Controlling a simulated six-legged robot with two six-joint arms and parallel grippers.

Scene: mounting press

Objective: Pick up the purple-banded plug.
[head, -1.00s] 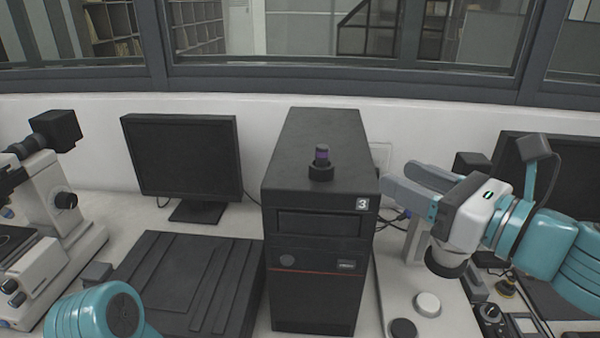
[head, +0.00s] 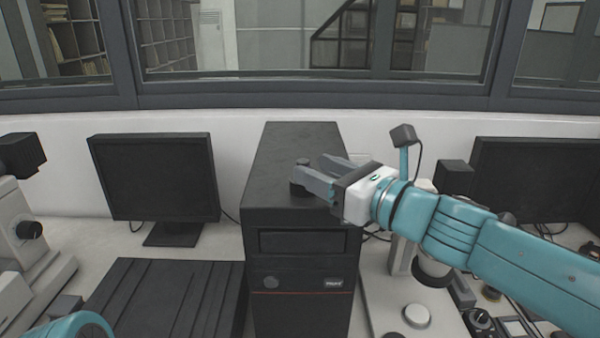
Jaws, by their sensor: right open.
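The plug stands on top of the black computer tower (head: 262,185). Its dark round base (head: 299,191) shows below a grey finger. Its purple band is hidden behind that finger in the head view. My right gripper (head: 312,171) reaches in from the right over the tower's top, with its fingers pointing left. It is open, with the nearer finger in front of the plug. I cannot tell whether a finger touches the plug. My left gripper is out of view; only a teal part of my left arm shows at the lower left.
A black monitor (head: 155,178) stands left of the tower, behind a ribbed dark case (head: 160,305). A white microscope (head: 30,240) is at the far left.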

